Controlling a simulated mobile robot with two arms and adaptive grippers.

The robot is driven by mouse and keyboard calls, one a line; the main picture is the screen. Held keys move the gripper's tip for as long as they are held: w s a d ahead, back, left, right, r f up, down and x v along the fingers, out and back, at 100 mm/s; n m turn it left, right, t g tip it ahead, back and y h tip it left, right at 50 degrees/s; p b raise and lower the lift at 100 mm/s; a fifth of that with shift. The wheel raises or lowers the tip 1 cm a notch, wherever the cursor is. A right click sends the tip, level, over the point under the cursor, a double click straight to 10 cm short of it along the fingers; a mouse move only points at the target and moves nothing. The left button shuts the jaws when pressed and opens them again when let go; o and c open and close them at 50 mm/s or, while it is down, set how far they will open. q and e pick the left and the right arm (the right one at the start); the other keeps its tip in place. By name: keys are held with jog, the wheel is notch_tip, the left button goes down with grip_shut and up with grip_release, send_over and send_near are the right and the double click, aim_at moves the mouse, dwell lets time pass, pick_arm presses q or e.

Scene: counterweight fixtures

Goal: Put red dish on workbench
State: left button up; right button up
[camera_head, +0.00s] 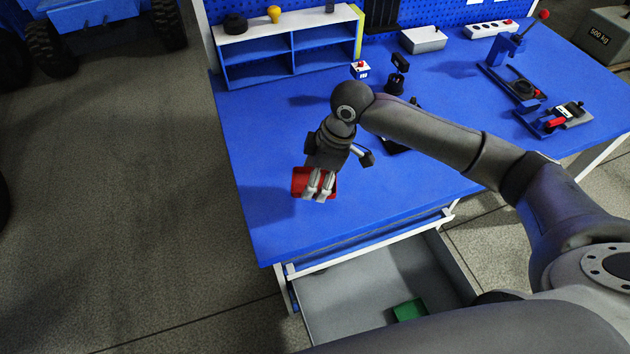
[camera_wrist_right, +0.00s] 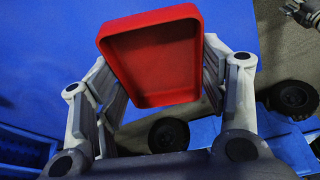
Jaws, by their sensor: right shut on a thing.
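The red dish (camera_head: 299,180) is a shallow rectangular tray over the front left part of the blue workbench (camera_head: 270,230). My right gripper (camera_head: 319,194) is shut on it, with the fingers in front of part of the dish. In the right wrist view the red dish (camera_wrist_right: 155,60) sits between the two fingers of my right gripper (camera_wrist_right: 160,95), its hollow side partly facing the camera. I cannot tell whether the dish touches the bench top or hangs just above it.
An open drawer (camera_head: 340,302) with a green item (camera_head: 409,310) juts out below the bench front. A blue shelf (camera_head: 262,68), a grey box (camera_head: 423,39) and a red-topped fixture (camera_head: 510,50) stand farther back. The bench top around the dish is clear.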

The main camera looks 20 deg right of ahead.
jog(key=shift+w+d+f, duration=0.15)
jog(key=shift+w+f, duration=0.85)
jog(key=shift+f, duration=0.2)
jog(key=shift+f+p, duration=0.45)
jog(key=shift+f, duration=1.05)
jog(key=shift+f, duration=0.1)
jog(key=o, duration=1.2)
jog(key=b+v, duration=0.1)
jog(key=v, duration=1.1)
jog(key=shift+s, duration=0.1)
